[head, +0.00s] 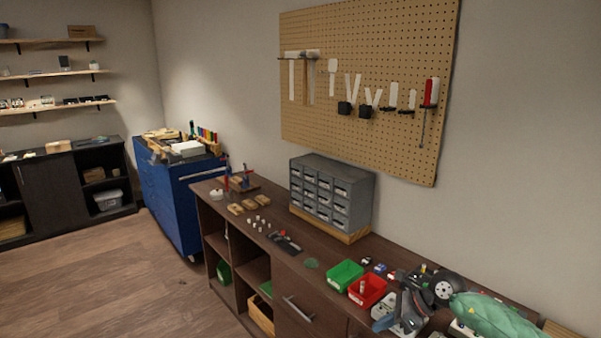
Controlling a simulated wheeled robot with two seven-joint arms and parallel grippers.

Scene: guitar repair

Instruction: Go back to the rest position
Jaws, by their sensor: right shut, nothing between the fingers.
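My right gripper (402,311) shows small and cluttered at the bottom edge, right of the middle, over the near part of the brown workbench (325,262). It is shut and empty. It appears just right of the red bin (367,290), and I cannot tell its height above the bench. The bottom edge cuts off what lies below it. My left gripper is not in view.
A grey drawer cabinet (331,193) stands against the wall. Open wooden floor (110,285) lies left, before a blue cart (172,200).

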